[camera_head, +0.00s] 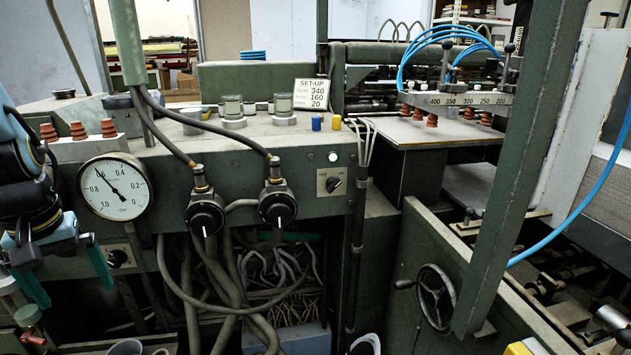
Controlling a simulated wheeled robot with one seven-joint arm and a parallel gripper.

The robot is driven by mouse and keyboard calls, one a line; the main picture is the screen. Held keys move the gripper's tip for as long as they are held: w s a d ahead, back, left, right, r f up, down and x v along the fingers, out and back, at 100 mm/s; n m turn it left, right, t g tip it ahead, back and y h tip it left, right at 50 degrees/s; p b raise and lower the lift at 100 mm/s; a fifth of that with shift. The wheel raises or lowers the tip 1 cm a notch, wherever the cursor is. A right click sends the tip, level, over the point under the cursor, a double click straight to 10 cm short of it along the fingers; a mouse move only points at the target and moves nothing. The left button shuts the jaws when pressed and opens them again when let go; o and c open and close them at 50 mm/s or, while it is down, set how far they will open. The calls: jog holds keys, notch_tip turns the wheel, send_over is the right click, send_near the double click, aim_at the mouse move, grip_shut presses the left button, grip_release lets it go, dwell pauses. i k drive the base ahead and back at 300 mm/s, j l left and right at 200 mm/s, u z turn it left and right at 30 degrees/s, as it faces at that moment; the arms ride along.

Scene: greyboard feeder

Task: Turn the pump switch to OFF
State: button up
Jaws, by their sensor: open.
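A black rotary switch (332,184) sits on a small beige plate on the green machine front, below a lit white lamp (333,157). Its pointer is tilted toward the upper right; the plate's lettering is too small to read. A second black knob (117,257) sits under the pressure gauge at the left, partly in shadow. I cannot tell from lettering which is the pump switch. My gripper (74,294) is at the lower left, its two teal fingers spread and nothing between them. It is close to the second knob in the picture and well left of the lamp's switch.
The round gauge (115,187) is right of my arm. Two black valves (205,215) (277,205) with hoses stick out of the panel between gripper and switch. Hoses hang in the open bay below. A handwheel (436,297) and a slanted green post (520,170) stand right.

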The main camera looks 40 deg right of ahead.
aim_at(333, 183)
jog(key=k, duration=0.9)
